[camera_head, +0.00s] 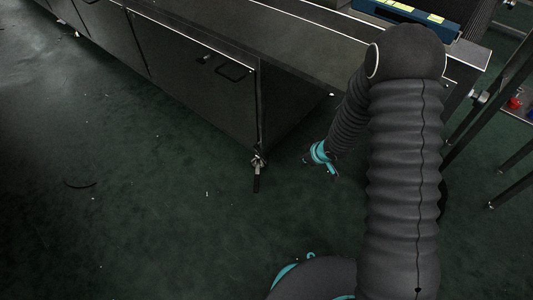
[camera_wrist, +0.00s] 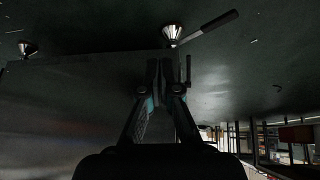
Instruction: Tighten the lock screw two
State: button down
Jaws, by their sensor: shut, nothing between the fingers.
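A metal levelling foot (camera_head: 259,162) with a dark lever handle (camera_head: 257,183) stands on the floor under the near corner of the dark cabinet. In the wrist view, where the floor fills the top, a bright cone-shaped foot (camera_wrist: 172,34) has a long dark handle (camera_wrist: 212,26) pointing up and right. No label shows which of these parts is lock screw two. My gripper (camera_wrist: 168,62) is shut and empty, its fingertips just below the cone-shaped foot in the picture; contact cannot be told.
The dark cabinet (camera_head: 205,75) with its door handle (camera_head: 232,73) stands left of my arm. Another foot (camera_wrist: 27,48) shows at the wrist view's left. Dark frame legs (camera_head: 490,110) stand at the right. The green floor (camera_head: 130,190) is mostly clear.

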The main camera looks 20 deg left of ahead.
aim_at(263, 155)
jog(key=a+r+n+y, duration=0.2)
jog(key=a+y, duration=0.2)
jog(key=a, duration=0.2)
jog(key=shift+g, duration=0.3)
jog(key=b+x, duration=0.1)
jog(key=x, duration=1.3)
jog(key=shift+f+b, duration=0.3)
jog(key=shift+b, duration=0.05)
jog(key=shift+s+f, duration=0.1)
jog(key=shift+f+b, duration=0.15)
jog(key=shift+b, duration=0.3)
